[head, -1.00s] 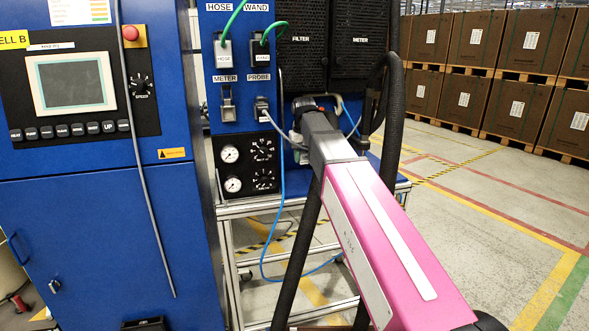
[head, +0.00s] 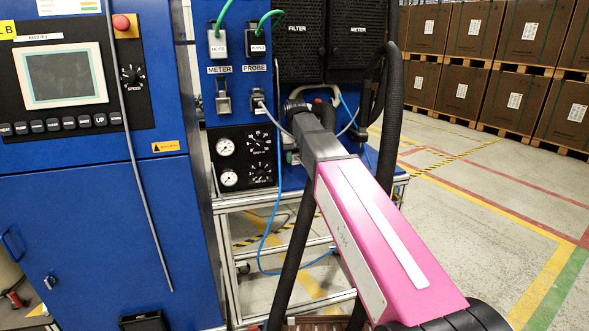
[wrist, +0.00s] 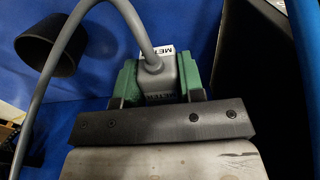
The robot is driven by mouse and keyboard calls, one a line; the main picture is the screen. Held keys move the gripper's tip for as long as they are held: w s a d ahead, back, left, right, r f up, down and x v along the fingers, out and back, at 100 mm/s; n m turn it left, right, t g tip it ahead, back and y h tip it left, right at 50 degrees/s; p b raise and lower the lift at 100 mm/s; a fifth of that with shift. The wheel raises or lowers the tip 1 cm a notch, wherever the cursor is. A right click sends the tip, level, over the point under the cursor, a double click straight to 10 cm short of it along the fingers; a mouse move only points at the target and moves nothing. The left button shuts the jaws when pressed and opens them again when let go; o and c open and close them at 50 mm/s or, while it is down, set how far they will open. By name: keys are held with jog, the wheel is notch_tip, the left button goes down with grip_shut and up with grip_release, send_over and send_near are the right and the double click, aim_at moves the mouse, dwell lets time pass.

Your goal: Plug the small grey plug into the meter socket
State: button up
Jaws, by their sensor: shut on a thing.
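The small grey plug (wrist: 160,72) is held in my gripper (wrist: 158,86), between green finger pads in the wrist view. A grey cable leaves it and a white label, partly cut off, shows behind it. The meter socket (head: 223,98) is on the blue panel under the METER label, with a metal latch or flap. In the head view my gripper is to the right of the panel's sockets, apart from the meter socket, and its fingertips and the plug are largely hidden by my arm.
A plug (head: 259,106) with a grey cable sits in the PROBE socket, right of the meter socket. Plugs with green cables sit in HOSE (head: 217,44) and WAND (head: 257,42). Gauges (head: 227,147) lie below. Black hoses (head: 391,110) hang by my arm.

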aim_at(295, 175)
jog(key=shift+f, duration=2.3)
jog(key=shift+f, duration=0.2)
jog(key=o, duration=1)
jog(key=r, duration=1.1)
jog(key=shift+s, duration=0.3)
